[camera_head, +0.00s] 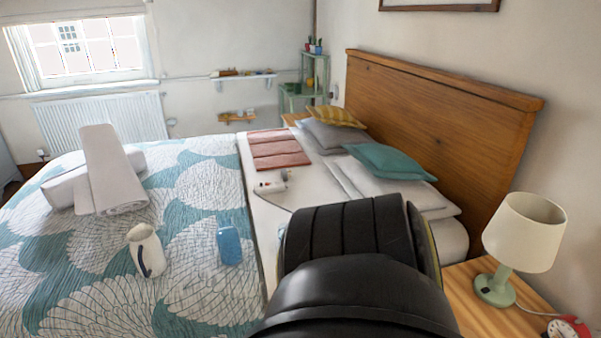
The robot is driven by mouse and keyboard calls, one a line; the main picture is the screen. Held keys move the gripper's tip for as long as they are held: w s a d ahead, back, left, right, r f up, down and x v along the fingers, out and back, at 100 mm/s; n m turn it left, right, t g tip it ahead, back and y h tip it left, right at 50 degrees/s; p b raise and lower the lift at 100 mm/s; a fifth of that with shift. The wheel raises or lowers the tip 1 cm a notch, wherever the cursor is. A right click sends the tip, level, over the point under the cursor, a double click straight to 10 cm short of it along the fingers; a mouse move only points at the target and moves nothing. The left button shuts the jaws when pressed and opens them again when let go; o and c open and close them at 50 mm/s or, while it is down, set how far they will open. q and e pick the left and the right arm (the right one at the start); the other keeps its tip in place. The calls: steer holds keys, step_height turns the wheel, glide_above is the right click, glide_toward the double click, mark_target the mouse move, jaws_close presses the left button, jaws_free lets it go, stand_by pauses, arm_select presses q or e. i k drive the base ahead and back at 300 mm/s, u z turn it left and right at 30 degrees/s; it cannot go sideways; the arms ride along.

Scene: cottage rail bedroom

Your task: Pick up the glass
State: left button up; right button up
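A small blue object (229,245), roughly cup-sized with straight sides, is on the patterned bedspread near the middle of the head view. It may be the glass, but I cannot tell for sure at this size. A white jug (146,250) with a dark handle is on the bedspread to its left, apart from it. No other clear drinking glass shows. A large black part of my own arm fills the lower middle and hides part of the bed and the nightstand edge. Neither gripper shows.
The bed has a rolled white towel (112,175) at left, folded pink cloth (277,149), small white items (270,186) and a teal pillow (390,161). A wooden headboard (440,125) stands behind. A lamp (525,235) and red clock (568,328) are on the right nightstand (462,295).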

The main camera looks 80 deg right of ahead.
mark_target(280, 229)
steer(key=k, duration=0.2)
steer(key=z, duration=1.2)
